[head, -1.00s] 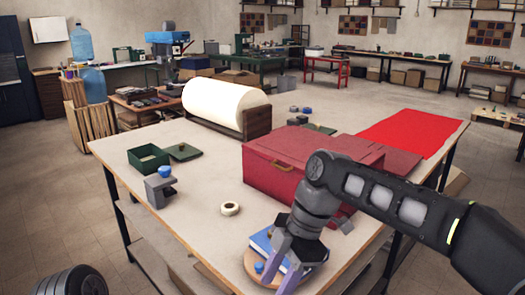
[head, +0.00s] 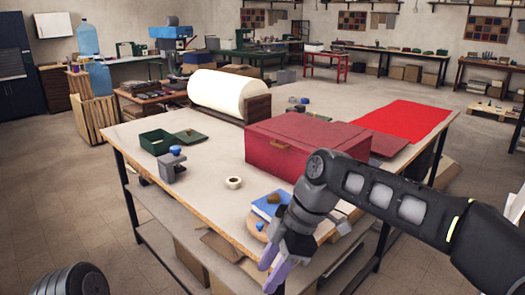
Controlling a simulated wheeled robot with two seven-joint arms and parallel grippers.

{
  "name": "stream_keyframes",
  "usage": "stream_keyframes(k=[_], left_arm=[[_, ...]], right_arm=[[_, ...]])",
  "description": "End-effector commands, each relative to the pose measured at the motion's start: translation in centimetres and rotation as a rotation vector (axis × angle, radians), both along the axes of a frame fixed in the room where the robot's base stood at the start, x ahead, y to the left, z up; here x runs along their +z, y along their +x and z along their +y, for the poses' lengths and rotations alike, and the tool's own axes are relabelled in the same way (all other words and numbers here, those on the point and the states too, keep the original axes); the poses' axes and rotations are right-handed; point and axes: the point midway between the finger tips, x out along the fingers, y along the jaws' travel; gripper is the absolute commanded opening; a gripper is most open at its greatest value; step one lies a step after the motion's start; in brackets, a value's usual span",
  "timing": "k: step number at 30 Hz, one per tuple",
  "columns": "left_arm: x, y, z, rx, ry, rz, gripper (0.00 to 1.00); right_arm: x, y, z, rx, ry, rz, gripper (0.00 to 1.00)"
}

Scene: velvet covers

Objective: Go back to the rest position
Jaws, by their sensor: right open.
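My right gripper (head: 270,274) hangs at the front edge of the worktable (head: 215,205), fingers pointing down and left. Its fingers are apart, with nothing visible between them. Just behind it lies a blue book or block (head: 270,203) with a small brown knob-like item (head: 274,198) on top. These rest on a round wooden board (head: 256,222), partly hidden by the gripper. My left gripper is not in view.
A red box (head: 290,148) stands behind my right arm, near red cloth (head: 405,118). A tape roll (head: 233,183), grey clamp-like tool (head: 173,165), green tray (head: 157,141) and white roll (head: 225,93) are on the table.

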Motion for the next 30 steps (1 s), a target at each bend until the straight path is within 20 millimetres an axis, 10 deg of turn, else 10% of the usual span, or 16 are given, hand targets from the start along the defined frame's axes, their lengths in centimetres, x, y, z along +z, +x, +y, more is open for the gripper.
stream_keyframes(k=[8,14,22,30], left_arm=[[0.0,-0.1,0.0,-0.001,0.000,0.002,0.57],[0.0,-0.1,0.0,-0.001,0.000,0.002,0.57],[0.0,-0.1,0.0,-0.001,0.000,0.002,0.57],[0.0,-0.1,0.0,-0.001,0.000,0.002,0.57]], right_arm=[[-1.7,3.2,2.1,-0.276,0.075,-0.024,0.42],[-7.0,5.7,3.4,-0.586,0.157,0.024,0.42],[-23.6,4.7,1.8,-1.209,0.265,0.246,0.42],[-37.4,-5.7,-2.7,-1.651,0.221,0.459,0.42]])
